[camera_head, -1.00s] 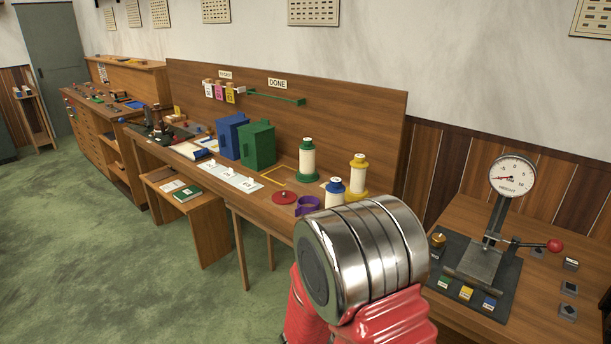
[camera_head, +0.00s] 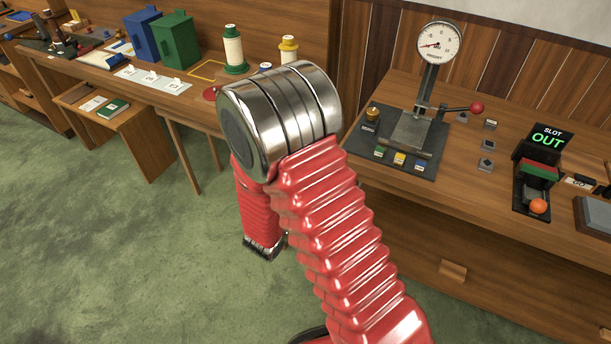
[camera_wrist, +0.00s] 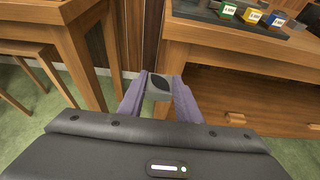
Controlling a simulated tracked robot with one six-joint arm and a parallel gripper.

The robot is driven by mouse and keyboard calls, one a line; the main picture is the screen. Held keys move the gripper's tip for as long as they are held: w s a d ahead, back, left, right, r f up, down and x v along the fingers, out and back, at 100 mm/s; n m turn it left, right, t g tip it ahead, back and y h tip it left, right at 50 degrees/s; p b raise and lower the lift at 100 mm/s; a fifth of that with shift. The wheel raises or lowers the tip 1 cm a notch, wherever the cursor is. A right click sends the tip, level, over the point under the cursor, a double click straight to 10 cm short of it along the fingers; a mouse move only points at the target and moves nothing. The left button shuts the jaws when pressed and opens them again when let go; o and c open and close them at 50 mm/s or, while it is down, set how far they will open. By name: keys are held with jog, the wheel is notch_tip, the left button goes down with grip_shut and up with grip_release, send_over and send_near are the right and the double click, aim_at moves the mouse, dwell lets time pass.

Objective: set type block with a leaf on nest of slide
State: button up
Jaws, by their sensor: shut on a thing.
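My gripper is shut on a grey type block (camera_wrist: 160,82) with a dark leaf on its face, held between the two fingers in the wrist view. In the head view my gripper (camera_head: 263,250) hangs low over the floor, left of the right-hand bench, and the block cannot be made out there. A black device (camera_head: 530,190) with a green "SLOT OUT" display, a green and red part and an orange knob stands at the right of that bench; it may be the slide. Its nest cannot be made out clearly.
A press with a dial gauge (camera_head: 438,42) and red-knobbed lever stands on a dark mat (camera_head: 365,160). Several small grey blocks (camera_head: 488,145) lie right of it. The bench front (camera_head: 450,235) is near my gripper. The long left bench holds bins and spools.

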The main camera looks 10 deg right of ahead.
jog(key=f+n, duration=0.1)
jog(key=s+f+t+y, duration=0.1)
jog(key=a+f+n+y, duration=0.1)
jog(key=shift+s+f+n+t, duration=0.25)
jog(key=shift+f+n+t, duration=0.05)
jog(key=shift+t, duration=0.1)
jog(key=shift+d+y, duration=0.1)
jog(key=shift+y, duration=0.2)
